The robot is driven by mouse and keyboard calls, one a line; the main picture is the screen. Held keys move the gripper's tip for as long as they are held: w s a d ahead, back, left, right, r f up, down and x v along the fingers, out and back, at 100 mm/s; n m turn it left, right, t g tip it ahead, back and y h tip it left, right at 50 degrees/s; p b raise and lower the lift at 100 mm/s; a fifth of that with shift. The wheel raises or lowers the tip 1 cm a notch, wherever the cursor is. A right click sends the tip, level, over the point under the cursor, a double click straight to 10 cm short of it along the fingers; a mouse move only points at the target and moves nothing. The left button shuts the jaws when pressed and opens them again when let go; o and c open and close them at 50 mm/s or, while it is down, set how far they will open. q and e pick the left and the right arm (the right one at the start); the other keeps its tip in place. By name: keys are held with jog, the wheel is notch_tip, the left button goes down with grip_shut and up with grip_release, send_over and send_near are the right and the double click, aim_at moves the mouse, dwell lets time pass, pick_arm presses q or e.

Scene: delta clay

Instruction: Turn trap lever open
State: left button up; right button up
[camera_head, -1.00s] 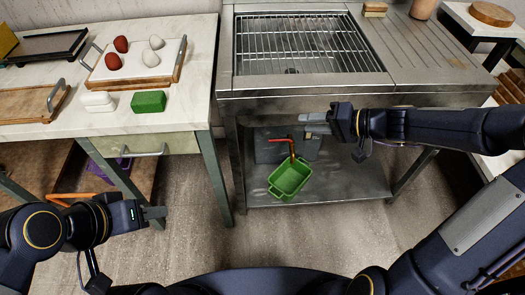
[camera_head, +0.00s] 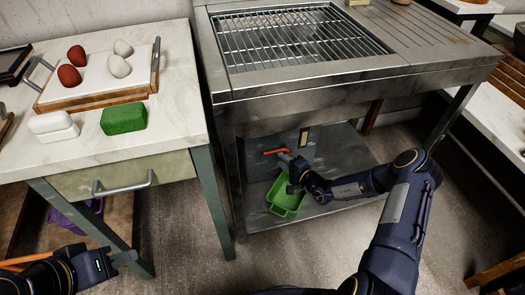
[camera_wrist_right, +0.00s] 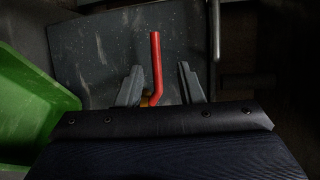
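The red trap lever (camera_head: 277,151) sticks out under the steel sink unit, in front of a grey box on the lower shelf. In the right wrist view the lever (camera_wrist_right: 157,65) stands up in the picture, with its bent lower end and a yellowish fitting between my two fingers. My right gripper (camera_head: 286,158) is at the lever; its fingers (camera_wrist_right: 160,85) are apart with gaps on both sides of the lever. My left gripper (camera_head: 123,258) is low at the left, away from the lever; its finger gap cannot be made out.
A green bin (camera_head: 285,203) sits on the lower shelf just below my right gripper. The sink unit (camera_head: 300,85) overhangs the lever. A counter (camera_head: 180,100) with a tray of red and white egg-shaped objects, a white block and a green block stands at left.

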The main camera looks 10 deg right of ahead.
aim_at(271, 152)
jog(key=shift+f+b+x, duration=0.15)
jog(key=shift+b+x, duration=0.65)
jog(key=shift+x, duration=1.25)
jog(key=shift+f+b+x, duration=0.2)
jog(key=shift+b+x, duration=0.55)
jog(key=shift+x, duration=1.25)
jog(key=shift+d, duration=0.15)
grip_shut()
